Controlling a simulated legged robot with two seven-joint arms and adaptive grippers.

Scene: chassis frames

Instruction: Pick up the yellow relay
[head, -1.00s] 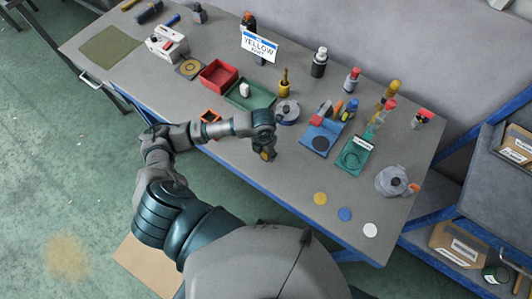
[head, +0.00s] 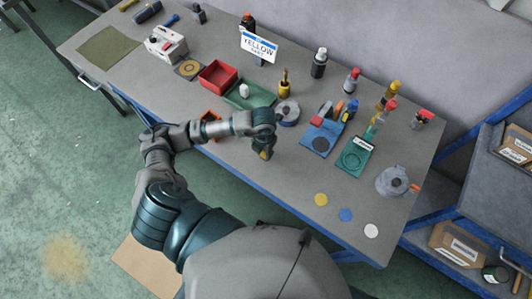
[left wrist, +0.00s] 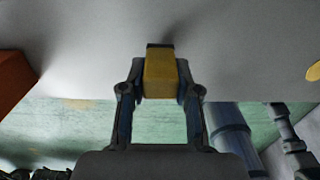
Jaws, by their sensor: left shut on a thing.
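The yellow relay (left wrist: 160,74) is a small yellow block with a dark end, gripped between the two fingers of my left gripper (left wrist: 160,84) in the left wrist view. In the head view my left gripper (head: 264,150) points down over the front middle of the bench, and a bit of the yellow relay (head: 264,155) shows at its fingertips. Whether the relay touches the bench top is hard to tell. My right gripper is not in view.
The grey bench (head: 285,180) is clear around the gripper. A blue tray (head: 322,136) and a green tray (head: 354,156) lie to its right, a small orange tray (head: 209,117) to its left. Yellow (head: 320,199), blue (head: 345,214) and white (head: 371,231) discs mark the front right.

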